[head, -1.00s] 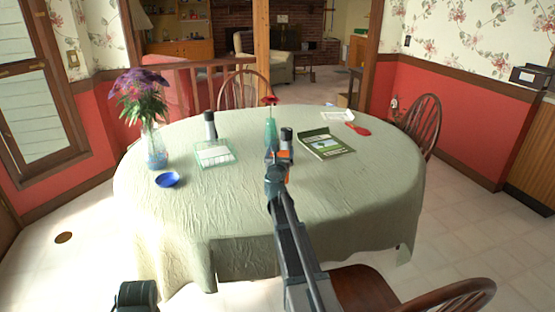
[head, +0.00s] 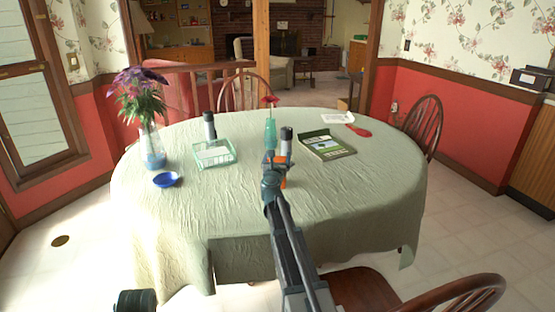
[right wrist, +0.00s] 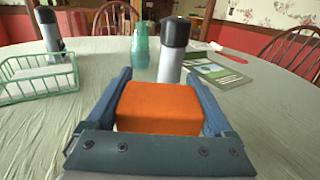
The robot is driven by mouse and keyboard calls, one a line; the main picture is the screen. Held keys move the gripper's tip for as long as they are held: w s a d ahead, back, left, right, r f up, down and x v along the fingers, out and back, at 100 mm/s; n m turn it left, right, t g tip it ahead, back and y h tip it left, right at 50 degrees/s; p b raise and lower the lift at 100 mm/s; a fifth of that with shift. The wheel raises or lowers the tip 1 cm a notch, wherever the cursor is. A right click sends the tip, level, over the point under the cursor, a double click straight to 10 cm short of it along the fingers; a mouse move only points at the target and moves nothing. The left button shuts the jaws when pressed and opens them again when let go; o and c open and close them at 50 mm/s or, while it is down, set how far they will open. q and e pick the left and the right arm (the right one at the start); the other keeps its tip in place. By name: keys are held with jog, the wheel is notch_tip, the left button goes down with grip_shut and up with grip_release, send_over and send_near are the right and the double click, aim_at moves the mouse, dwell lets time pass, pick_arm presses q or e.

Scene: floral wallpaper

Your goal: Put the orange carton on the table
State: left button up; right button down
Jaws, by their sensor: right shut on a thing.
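The orange carton (right wrist: 160,106) sits between the two fingers of my right gripper (right wrist: 158,76) in the right wrist view. The gripper is shut on it, a finger along each side. The table has a pale green cloth. The carton's underside is hidden, so I cannot tell whether it touches the cloth.
A grey bottle with a black cap (right wrist: 172,48) and a green vase (right wrist: 140,50) stand just beyond the carton. A green wire basket (head: 215,153) is to the left, a book (head: 327,146) to the right. A blue bowl (head: 166,180) is farther left. The near right cloth is clear.

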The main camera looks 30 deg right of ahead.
jog(key=shift+f, duration=0.15)
grip_release()
jog(key=shift+s+a, duration=0.2)
jog(key=shift+s, duration=0.1)
jog(key=v, duration=1.1)
jog(key=shift+s+a, duration=0.1)
jog(key=shift+s, duration=0.1)
